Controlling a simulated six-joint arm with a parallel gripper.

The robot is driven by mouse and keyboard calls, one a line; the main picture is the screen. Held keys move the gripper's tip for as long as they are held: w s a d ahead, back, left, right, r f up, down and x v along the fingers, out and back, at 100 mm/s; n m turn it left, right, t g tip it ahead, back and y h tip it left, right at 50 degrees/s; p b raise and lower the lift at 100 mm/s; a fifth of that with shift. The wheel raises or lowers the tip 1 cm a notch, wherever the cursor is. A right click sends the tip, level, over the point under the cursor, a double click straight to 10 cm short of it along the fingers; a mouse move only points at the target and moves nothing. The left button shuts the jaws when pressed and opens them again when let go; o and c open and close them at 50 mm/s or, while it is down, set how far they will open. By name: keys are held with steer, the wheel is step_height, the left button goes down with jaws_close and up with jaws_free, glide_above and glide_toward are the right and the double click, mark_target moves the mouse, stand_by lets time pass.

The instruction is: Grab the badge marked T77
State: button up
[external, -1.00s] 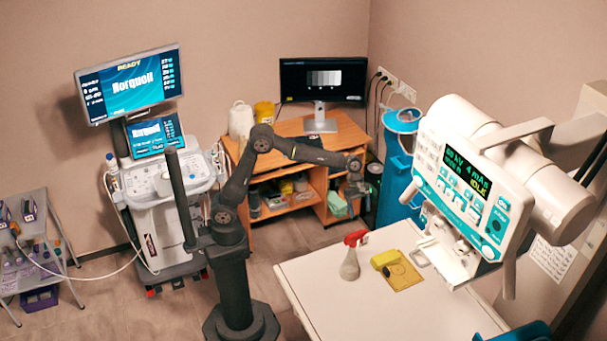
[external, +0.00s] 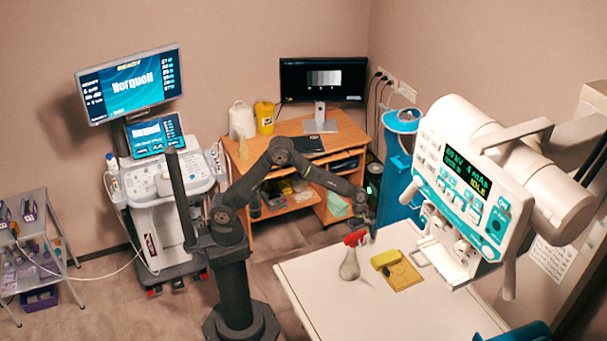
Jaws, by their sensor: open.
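No marking T77 can be read in this view, so I cannot tell which thing is the badge. On the white table (external: 340,308) lie a flat yellow-tan piece (external: 405,278) with a dark mark on it and a small pale flat piece (external: 420,258) to its right. A yellow block (external: 386,259) sits at the back edge of the tan piece. My gripper (external: 363,226) is open, small in the picture, at the table's far left side. It appears just above or behind the red top of the spray bottle, and its fingers are hard to make out.
The clear spray bottle (external: 350,264) with a red head stands upright left of the yellow block. A white scanner head with a teal panel (external: 466,190) overhangs the table's right side. A wooden desk (external: 262,158) stands behind. The table's front left is clear.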

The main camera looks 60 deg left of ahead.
steer(key=shift+x, duration=1.1)
steer(key=c, duration=1)
steer(key=shift+r, duration=0.1)
steer(key=shift+c, duration=0.2)
